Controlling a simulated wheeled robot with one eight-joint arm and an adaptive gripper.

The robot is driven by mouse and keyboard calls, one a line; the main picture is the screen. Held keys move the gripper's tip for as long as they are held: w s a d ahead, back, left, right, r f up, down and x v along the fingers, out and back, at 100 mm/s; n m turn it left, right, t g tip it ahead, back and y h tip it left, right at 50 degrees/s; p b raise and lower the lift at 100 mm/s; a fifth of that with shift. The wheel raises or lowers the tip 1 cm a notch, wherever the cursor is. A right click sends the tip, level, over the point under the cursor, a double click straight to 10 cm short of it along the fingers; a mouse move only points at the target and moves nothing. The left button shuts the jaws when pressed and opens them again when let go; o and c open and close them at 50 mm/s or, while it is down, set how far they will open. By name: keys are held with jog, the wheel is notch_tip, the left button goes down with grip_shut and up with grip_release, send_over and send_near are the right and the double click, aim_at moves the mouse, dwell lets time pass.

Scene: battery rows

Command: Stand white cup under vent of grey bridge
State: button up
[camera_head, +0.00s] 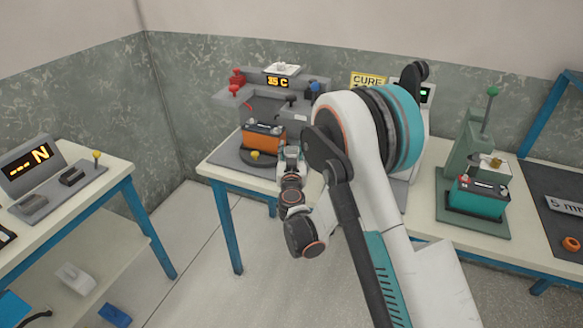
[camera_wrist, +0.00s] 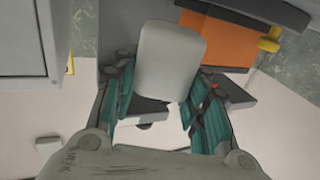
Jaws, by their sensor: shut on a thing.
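My gripper (camera_head: 291,168) is at the front edge of the back table, just right of and in front of an orange battery (camera_head: 265,138). In the wrist view my gripper (camera_wrist: 165,88) has its teal-padded fingers on both sides of the pale white cup (camera_wrist: 169,58) and is shut on it. A small part of the cup (camera_head: 291,151) shows above the fingers in the head view. The grey bridge (camera_head: 308,86) stands behind the battery, with an orange "35 C" display. I cannot make out its vent, and my arm hides part of the right side.
The orange battery also shows in the wrist view (camera_wrist: 218,38), close to the cup. A yellow knob (camera_head: 255,155) sits at its front. Right of my arm, a green press (camera_head: 470,150) holds a teal battery (camera_head: 478,198). A side table (camera_head: 75,215) stands left, with clear floor between.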

jog(key=shift+f+b, duration=0.85)
jog(key=shift+f, duration=1.55)
jog(key=shift+r, duration=0.1)
jog(key=o, duration=0.9)
jog(key=shift+o, duration=0.2)
